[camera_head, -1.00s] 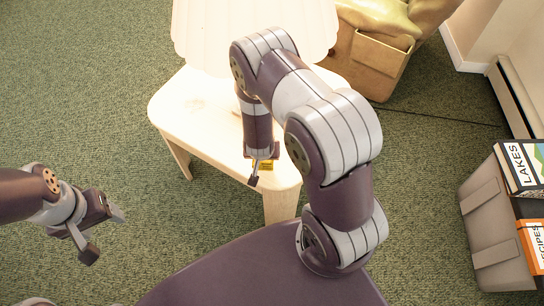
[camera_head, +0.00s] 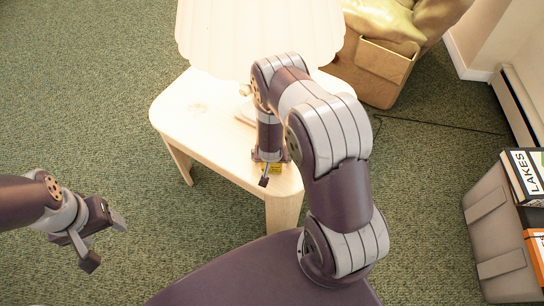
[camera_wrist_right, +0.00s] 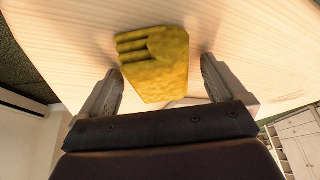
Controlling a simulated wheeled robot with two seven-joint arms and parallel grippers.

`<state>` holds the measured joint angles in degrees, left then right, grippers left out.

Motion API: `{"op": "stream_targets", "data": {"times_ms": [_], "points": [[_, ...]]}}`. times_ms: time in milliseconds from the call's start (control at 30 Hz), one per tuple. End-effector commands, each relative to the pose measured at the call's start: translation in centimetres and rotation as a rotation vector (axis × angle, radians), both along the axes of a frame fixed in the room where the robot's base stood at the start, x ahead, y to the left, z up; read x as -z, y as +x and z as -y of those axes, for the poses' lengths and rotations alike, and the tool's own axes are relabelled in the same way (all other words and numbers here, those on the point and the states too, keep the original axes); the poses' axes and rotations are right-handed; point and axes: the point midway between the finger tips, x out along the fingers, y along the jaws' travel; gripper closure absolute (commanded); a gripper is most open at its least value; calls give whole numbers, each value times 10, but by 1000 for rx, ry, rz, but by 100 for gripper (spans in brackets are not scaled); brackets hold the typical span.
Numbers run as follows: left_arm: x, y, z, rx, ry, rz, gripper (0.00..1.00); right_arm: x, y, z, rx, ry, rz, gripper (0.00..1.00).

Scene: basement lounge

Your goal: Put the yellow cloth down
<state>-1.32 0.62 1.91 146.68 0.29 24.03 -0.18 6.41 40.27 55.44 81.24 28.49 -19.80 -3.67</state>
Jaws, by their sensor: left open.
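The yellow cloth (camera_wrist_right: 158,68) lies folded on the pale wooden table in the right wrist view. In the head view only a small yellow patch of the cloth (camera_head: 272,168) shows at the right hand, near the table's front right corner. My right gripper (camera_wrist_right: 162,84) has its fingers spread on either side of the cloth, with a clear gap at the right finger. In the head view the right hand hides most of the cloth. My left gripper (camera_head: 104,241) is open and empty over the carpet at the left.
The wooden table (camera_head: 200,112) carries a lamp with a large pleated shade (camera_head: 255,35). Its left part is bare. A tan armchair (camera_head: 375,70) stands behind right. A grey crate (camera_head: 495,235) with books (camera_head: 527,172) is at the right. Green carpet lies open at the left.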

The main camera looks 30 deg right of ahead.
Motion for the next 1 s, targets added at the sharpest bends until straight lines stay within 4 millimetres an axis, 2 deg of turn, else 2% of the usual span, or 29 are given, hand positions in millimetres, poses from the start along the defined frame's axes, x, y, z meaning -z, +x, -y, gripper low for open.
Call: {"op": "stream_targets", "data": {"times_ms": [267,400,700,800,933,967,1000], "points": [[0,0,0,0,0,0,34,0,-1,0,0,0,-1,3],[-6,0,0,0,0,0,34,-11,-3,-1,0,0,-2,3],[-29,0,0,0,0,0,34,-85,-27,-17,-1,0,0,3],[-33,0,0,0,0,0,34,-102,-34,-21,-1,0,-1,3],[-35,0,0,0,0,0,34,-118,-36,-26,-10,6,0,3],[-36,0,0,0,0,0,34,-127,-34,-30,-29,18,-3,3],[-36,0,0,0,0,0,34,-145,-31,-38,-69,42,-9,3]]}}
